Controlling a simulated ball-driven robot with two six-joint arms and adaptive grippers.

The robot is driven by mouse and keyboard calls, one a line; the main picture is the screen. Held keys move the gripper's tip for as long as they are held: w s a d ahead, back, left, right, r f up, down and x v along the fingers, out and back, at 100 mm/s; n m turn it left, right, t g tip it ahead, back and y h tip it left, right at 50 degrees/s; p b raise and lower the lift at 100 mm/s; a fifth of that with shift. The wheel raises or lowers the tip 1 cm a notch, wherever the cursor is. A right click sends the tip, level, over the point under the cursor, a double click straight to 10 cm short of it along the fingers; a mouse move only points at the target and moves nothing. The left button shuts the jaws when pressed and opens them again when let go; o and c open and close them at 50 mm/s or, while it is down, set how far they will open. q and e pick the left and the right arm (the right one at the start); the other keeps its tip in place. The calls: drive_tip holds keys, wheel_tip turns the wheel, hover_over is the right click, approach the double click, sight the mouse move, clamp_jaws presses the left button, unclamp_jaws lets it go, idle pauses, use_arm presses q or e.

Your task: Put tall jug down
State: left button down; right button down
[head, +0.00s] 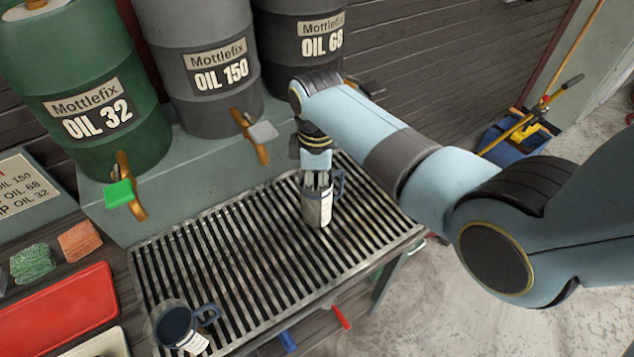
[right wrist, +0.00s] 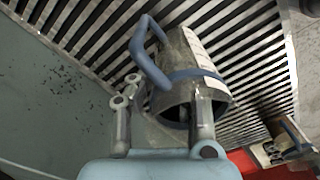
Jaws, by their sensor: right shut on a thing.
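The tall jug (head: 322,208) is a grey metal jug with a white label, a blue band and a blue handle. It is over the right part of the slatted metal grate (head: 165,245). My right gripper (head: 318,180) comes down from above and is shut on the jug at its rim. In the right wrist view the jug (right wrist: 188,62) sits at the fingers of my right gripper (right wrist: 163,118), one finger reaching inside its mouth. It looks roughly upright and very near the slats; I cannot tell whether its base touches them. My left gripper is out of view.
A second jug (head: 176,326) with dark contents stands at the grate's front left. Three oil drums, green (head: 85,95), grey (head: 205,70) and dark (head: 300,45), stand behind on a ledge with taps. A red tray (head: 60,308) lies left. The grate's middle is clear.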

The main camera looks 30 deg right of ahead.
drive_tip(key=c, duration=1.7)
unclamp_jaws()
drive_tip(key=shift+f, duration=0.1)
drive_tip(key=o, duration=0.4)
drive_tip(key=shift+c, duration=0.2)
